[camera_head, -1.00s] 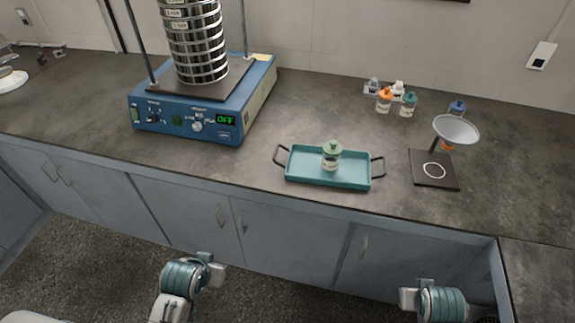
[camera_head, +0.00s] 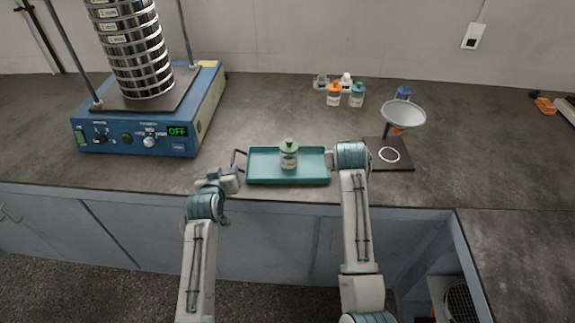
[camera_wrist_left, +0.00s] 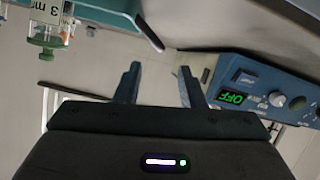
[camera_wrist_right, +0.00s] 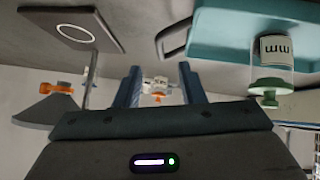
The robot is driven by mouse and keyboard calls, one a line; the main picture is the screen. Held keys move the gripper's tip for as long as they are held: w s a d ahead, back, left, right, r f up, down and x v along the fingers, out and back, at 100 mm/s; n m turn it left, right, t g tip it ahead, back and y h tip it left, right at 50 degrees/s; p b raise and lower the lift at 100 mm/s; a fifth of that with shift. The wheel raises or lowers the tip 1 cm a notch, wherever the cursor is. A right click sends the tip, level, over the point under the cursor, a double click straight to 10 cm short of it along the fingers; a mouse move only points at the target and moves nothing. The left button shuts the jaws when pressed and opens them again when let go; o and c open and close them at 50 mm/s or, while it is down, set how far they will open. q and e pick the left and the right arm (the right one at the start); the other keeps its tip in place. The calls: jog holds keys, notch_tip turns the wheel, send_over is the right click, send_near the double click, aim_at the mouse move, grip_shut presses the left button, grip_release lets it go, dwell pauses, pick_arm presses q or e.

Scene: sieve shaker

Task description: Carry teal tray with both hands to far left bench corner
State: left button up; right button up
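The teal tray (camera_head: 262,178) lies on the bench with a green-capped jar (camera_head: 289,156) standing upright on it. Its black left handle (camera_head: 238,160) shows; in the head view the right handle is hidden behind my right arm. My left gripper (camera_head: 228,180) is beside the left handle. In the left wrist view its fingers (camera_wrist_left: 160,85) are apart, with a handle (camera_wrist_left: 149,32) just beyond them and nothing between them. My right gripper (camera_wrist_right: 160,85) is at the tray's right side, fingers apart and empty. The right handle (camera_wrist_right: 173,38) shows ahead of them.
The blue sieve shaker (camera_head: 150,125) with its sieve stack stands left of the tray, its display reading OFF. A funnel stand (camera_head: 398,158) is close on the tray's right. Several small bottles (camera_head: 334,94) stand behind. Bench surface between shaker and tray is clear.

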jog(key=shift+f, duration=0.1)
